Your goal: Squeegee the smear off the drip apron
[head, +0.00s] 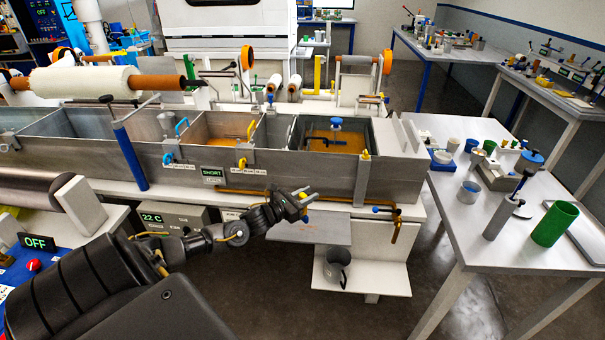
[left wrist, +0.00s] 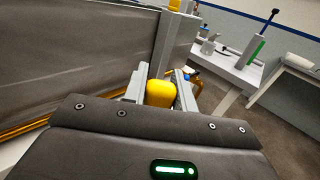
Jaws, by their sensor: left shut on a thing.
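My left gripper (head: 306,195) is in front of the resin bath (head: 330,190), low along its front wall. It is shut on a yellow handle (left wrist: 161,93), which shows between the two fingers in the left wrist view. The rest of the held thing is hidden, so I cannot tell whether it is the squeegee. A flat grey plate (head: 310,231), perhaps the drip apron, lies below and beside the gripper under the bath's front. I cannot make out a smear on it. My right gripper is not in view.
A brass pipe with a blue-handled valve (head: 388,210) runs along the bath front, right of the gripper. A grey pail (head: 337,265) stands on a low white shelf (head: 377,277). A white table (head: 470,215) with a green cup (head: 555,223) stands at right. Floor between is clear.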

